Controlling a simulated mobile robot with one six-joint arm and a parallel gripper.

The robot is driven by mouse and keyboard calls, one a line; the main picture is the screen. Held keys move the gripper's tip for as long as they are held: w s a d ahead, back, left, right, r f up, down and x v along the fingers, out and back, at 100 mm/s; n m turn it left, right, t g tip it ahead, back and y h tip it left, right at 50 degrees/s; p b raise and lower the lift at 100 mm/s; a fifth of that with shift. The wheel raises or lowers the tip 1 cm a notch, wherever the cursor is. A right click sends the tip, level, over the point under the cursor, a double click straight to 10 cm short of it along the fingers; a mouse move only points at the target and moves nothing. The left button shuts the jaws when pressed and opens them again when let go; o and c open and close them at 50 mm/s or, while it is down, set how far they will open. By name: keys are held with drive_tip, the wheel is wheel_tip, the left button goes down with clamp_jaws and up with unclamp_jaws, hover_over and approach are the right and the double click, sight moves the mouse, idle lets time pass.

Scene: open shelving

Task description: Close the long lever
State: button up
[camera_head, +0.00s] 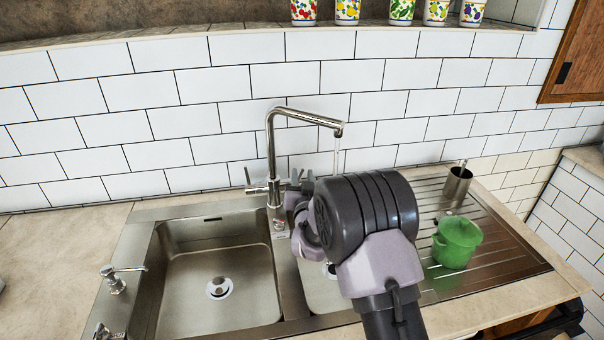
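A chrome faucet (271,150) stands behind the sink, and a thin stream of water (337,160) runs from its spout. A short chrome handle (254,187) sticks out to the left of the faucet's base. My gripper (297,180) is just right of the faucet's body, near its base, partly hidden by my own wrist. I cannot tell whether its fingers touch the faucet or a lever. A lever on the right side, if any, is hidden or cannot be told apart from the fingers.
The left sink basin (178,305) is empty, and my arm covers much of the right one. A green pot (457,242) and a metal cup (457,186) stand on the drainboard (510,252). A small tap (115,280) sits at the left rim. Patterned cups (401,10) line the ledge above.

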drive_tip(key=shift+w, duration=1.25)
drive_tip(key=shift+c, duration=0.4)
clamp_jaws()
